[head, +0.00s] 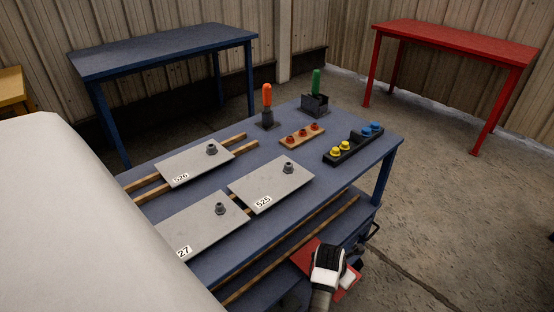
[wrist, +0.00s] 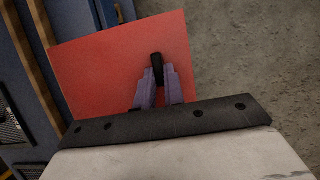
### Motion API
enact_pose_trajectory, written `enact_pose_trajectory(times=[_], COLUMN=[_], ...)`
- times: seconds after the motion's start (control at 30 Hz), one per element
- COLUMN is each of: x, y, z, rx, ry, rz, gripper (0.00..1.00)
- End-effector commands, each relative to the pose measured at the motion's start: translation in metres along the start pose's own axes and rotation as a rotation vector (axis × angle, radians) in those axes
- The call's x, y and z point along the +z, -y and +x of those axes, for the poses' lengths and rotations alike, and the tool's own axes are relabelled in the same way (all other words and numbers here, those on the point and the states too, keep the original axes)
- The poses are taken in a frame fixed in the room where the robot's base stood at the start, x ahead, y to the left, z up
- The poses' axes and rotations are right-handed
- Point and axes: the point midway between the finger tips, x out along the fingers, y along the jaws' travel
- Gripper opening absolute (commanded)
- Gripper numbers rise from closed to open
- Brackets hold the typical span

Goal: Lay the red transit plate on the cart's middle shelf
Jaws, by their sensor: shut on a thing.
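The red transit plate (head: 305,252) is at the near right end of the blue cart in the head view. My gripper (head: 328,262) is over it and hides its middle. In the wrist view my gripper (wrist: 158,88) is shut on the plate's dark upright knob, and the red plate (wrist: 100,68) spreads out beyond the fingers. The plate looks roughly flat. A shelf with wooden strips (head: 300,243) shows below the cart's top. In the wrist view a wooden strip (wrist: 40,40) runs along the plate's left side. I cannot tell whether the plate touches the shelf.
The cart's top (head: 215,250) bears several grey numbered plates, including 525 (head: 270,183), an orange-handled tool (head: 267,97), a green-handled tool (head: 316,82) and racks of coloured knobs. A blue table (head: 160,50) and a red table (head: 460,42) stand behind. Floor (head: 450,220) at right is clear.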

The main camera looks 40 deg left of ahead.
Motion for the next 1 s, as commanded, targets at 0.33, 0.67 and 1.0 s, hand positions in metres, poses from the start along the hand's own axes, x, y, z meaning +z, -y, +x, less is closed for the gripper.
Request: enact_pose_trajectory(times=[0.33, 0.67, 1.0], x=[-0.001, -0.002, -0.002], y=[-0.077, -0.136, -0.182], z=[-0.004, -0.001, -0.002], rx=[0.011, 0.006, 0.008], ry=[-0.005, -0.002, -0.001], rz=[-0.008, -0.007, -0.007], gripper=[0.00, 0.00, 0.00])
